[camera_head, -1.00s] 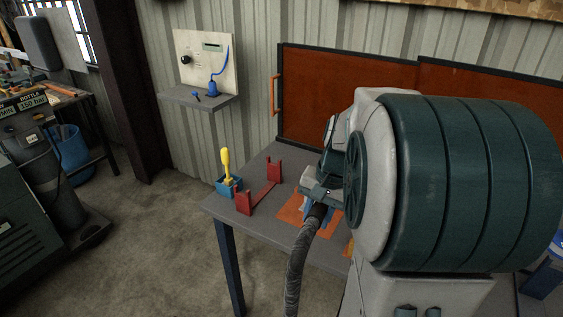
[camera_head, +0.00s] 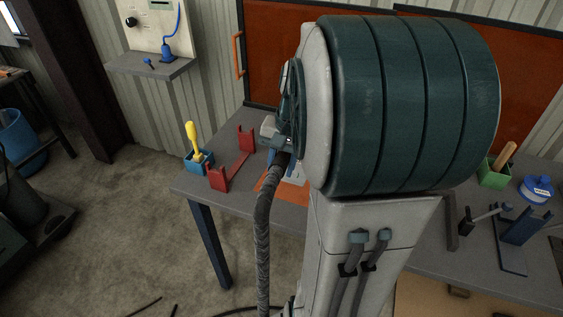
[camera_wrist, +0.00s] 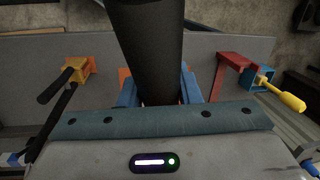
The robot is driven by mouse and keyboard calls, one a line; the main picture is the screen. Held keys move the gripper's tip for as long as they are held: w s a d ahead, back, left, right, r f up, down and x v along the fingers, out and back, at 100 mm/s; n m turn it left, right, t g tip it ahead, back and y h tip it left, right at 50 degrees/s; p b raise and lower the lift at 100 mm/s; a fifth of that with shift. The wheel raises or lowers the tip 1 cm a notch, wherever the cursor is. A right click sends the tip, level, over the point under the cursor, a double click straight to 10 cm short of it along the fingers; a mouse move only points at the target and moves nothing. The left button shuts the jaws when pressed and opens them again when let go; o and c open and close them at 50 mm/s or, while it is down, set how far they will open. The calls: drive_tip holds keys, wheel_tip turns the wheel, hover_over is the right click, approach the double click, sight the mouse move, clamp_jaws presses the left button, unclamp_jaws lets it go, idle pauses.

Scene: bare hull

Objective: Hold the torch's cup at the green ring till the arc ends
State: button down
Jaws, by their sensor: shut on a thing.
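My gripper (camera_wrist: 158,90) has its blue fingers shut around the thick black torch (camera_wrist: 150,50), seen close up in the wrist view. In the head view my gripper (camera_head: 281,152) is partly hidden by my arm, low over the table's left part. A dark ribbed hose (camera_head: 264,220) hangs down from it. Part of an orange plate (camera_head: 270,183) shows under the gripper. The torch's cup is hidden, and I cannot make out the green ring or any arc in either view.
A red stand (camera_head: 231,168) and a blue box (camera_head: 199,163) with a yellow-handled tool are on the grey table (camera_head: 190,185), left of the gripper. A green box (camera_head: 494,175), blue spool (camera_head: 537,189) and dark blue stand (camera_head: 515,240) are at right. Orange screens (camera_head: 270,55) stand behind.

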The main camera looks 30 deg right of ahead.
wheel_tip(320, 180, down, 8)
drive_tip(key=w+d+b, duration=0.2)
drive_tip(key=b, duration=0.3)
drive_tip(key=shift+r, duration=0.25)
idle(2.5)
drive_tip(key=s+a+r+p, duration=0.3)
drive_tip(key=a+r+p, duration=0.1)
drive_tip(key=r, duration=0.1)
drive_tip(key=shift+s+a+r, duration=0.15)
drive_tip(key=shift+s+r, duration=0.15)
idle(0.4)
idle(0.4)
